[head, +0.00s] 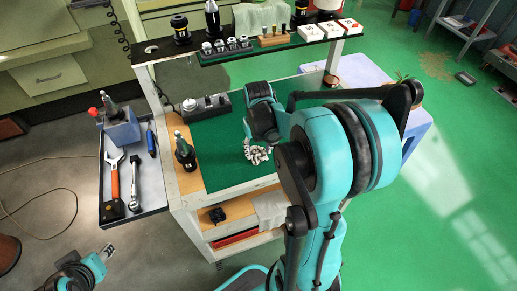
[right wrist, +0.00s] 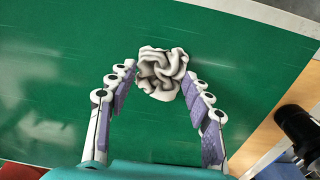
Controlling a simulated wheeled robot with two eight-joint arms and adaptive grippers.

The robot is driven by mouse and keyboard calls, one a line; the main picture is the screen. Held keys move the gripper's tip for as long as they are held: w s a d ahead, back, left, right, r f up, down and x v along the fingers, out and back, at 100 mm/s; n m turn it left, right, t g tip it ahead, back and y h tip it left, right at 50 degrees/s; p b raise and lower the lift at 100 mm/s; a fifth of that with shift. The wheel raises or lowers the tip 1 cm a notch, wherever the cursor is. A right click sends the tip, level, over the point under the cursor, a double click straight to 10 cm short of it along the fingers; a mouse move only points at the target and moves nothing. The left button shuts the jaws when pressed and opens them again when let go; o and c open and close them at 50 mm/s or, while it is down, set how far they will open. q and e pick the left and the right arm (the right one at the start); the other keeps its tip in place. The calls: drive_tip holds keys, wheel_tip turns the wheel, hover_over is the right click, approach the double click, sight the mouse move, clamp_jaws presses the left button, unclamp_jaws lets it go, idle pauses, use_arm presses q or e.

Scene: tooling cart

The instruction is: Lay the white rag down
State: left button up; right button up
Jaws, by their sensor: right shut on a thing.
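The white rag (right wrist: 163,75) is a crumpled, folded bundle between the fingertips of my right gripper (right wrist: 162,80) in the right wrist view. The fingers are spread by the bundle's width and shut on it. In the head view the rag (head: 259,154) shows over the green mat (head: 218,160) on the cart, just below my right wrist. I cannot tell whether its underside touches the mat. My right arm hides part of the mat and the cart's right side. My left gripper (head: 98,264) is at the lower left, away from the cart; its jaw state is unclear.
A raised shelf (head: 265,46) with tools spans the back. A side tray (head: 150,190) holds a wrench (head: 114,178). Bare mat lies left of the rag.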

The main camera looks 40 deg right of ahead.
drive_tip(key=o, duration=1.1)
wheel_tip(320, 180, up, 12)
drive_tip(key=s+a+f+n+t, duration=0.1)
drive_tip(key=s+a+t, duration=0.1)
drive_tip(key=a, duration=0.3)
drive_tip(key=s+a+f+n+t, duration=0.1)
drive_tip(key=s+a+t, duration=0.1)
drive_tip(key=a, duration=0.4)
drive_tip(key=s+a+f+n+t, duration=0.1)
drive_tip(key=s+a+n+t, duration=0.1)
drive_tip(key=a, duration=0.4)
drive_tip(key=shift+s+a+t, duration=0.25)
drive_tip(key=shift+t, duration=0.15)
